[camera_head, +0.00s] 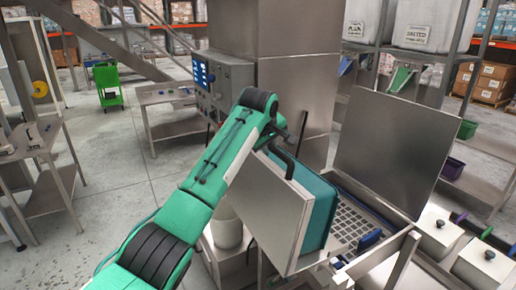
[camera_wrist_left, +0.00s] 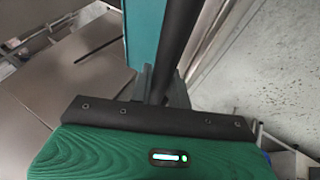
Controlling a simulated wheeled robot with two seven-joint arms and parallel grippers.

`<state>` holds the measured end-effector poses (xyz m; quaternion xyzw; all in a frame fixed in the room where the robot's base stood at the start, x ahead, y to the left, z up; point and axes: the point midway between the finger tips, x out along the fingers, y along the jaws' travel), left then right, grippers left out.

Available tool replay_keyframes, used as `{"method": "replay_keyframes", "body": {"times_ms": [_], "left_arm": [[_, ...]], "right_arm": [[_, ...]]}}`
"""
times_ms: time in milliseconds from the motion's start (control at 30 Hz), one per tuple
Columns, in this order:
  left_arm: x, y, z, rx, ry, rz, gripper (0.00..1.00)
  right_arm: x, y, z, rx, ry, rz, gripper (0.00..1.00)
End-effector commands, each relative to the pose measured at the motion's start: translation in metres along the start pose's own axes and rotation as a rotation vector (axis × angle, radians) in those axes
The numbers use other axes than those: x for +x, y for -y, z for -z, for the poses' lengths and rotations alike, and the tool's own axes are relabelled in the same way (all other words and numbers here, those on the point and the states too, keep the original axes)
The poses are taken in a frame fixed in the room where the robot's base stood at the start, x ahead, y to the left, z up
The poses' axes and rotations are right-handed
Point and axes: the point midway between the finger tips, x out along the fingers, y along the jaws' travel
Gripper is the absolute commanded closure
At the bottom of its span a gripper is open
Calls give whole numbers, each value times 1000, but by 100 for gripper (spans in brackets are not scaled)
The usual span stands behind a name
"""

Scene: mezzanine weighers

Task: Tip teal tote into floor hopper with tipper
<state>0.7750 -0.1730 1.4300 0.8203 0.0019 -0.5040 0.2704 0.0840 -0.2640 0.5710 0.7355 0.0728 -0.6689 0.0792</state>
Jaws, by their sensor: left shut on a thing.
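The teal tote (camera_head: 325,200) stands tilted on edge behind the steel plate of the tipper (camera_head: 265,208), beside the hopper's grate (camera_head: 352,212). Part of the tote is hidden by the plate. My left gripper (camera_head: 282,142) is at the top of the plate, at a dark bar handle (camera_head: 285,163). In the left wrist view my left gripper (camera_wrist_left: 158,88) is shut around the dark handle (camera_wrist_left: 178,40), with the teal tote (camera_wrist_left: 145,35) close behind it. My right gripper is not in view.
The hopper's steel lid (camera_head: 395,145) stands open behind the grate. Steel lidded bins (camera_head: 438,232) stand at the right. A control panel (camera_head: 222,80) is on the steel column. A side table (camera_head: 170,97) and a green cart (camera_head: 107,82) stand farther back. The concrete floor at left is partly clear.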

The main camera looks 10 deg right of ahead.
Motion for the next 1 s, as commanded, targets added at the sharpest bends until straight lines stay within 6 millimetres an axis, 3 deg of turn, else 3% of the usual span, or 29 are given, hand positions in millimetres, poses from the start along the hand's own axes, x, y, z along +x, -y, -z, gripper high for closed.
{"method": "replay_keyframes", "body": {"times_ms": [167,667,700,767,1000], "left_arm": [[4,-4,-8,8,9,27,100],[3,-8,-10,10,9,29,100],[3,-8,-10,10,9,29,74],[3,-8,-10,10,9,29,62],[1,-8,-8,10,5,28,60]], "right_arm": [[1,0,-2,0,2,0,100],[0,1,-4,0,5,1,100],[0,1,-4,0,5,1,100],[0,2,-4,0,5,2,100],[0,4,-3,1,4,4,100]]}}
